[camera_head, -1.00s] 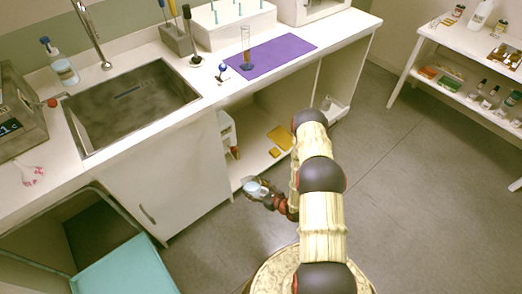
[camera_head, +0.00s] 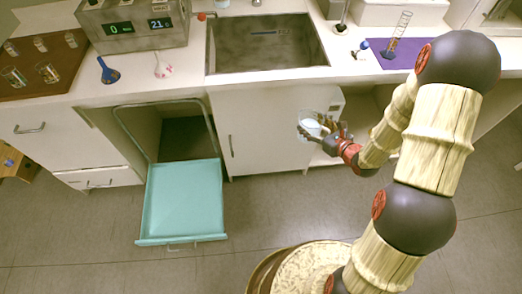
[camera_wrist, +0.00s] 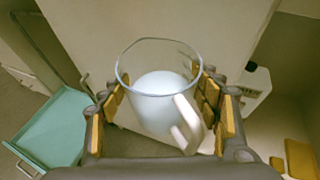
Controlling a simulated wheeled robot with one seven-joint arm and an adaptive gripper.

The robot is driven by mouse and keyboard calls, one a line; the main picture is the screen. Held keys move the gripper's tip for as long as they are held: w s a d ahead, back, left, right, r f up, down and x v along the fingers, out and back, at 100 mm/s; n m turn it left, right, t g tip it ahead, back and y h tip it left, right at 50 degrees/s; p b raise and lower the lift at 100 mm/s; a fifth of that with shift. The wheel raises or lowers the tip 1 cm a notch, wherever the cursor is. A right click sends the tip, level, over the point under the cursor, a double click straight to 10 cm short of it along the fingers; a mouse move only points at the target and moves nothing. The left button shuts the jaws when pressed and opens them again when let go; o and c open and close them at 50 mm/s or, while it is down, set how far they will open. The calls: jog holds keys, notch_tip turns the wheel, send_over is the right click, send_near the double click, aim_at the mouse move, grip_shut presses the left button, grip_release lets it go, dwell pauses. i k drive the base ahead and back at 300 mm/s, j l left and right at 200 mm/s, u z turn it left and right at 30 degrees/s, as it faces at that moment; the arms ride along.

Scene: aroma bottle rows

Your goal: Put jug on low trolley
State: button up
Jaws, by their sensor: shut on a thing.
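The jug (camera_head: 308,124) is clear glass with a handle and something white inside. My gripper (camera_head: 321,131) is shut on it and holds it in front of the white cabinet door under the sink. In the wrist view the jug (camera_wrist: 160,100) stands between the finger pads, its open rim in sight and its handle at lower right. The low trolley (camera_head: 185,195) is a teal platform with a grey tube frame at its back, standing partly under the counter. It lies left of and below the jug, apart from it. It also shows in the wrist view (camera_wrist: 50,130), at left.
The cabinet door (camera_head: 262,130) is right behind the jug. An open shelf bay (camera_head: 370,105) lies to its right. The counter (camera_head: 290,76) with the sink (camera_head: 265,45) runs above. The trolley's visible top is bare, and the floor (camera_head: 100,225) around it is clear.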

aim_at(187, 210)
jog(key=j+u, duration=0.15)
jog(key=u, duration=1.3)
jog(key=i+j+u, duration=0.25)
jog(key=i, duration=0.3)
jog(key=l, duration=0.1)
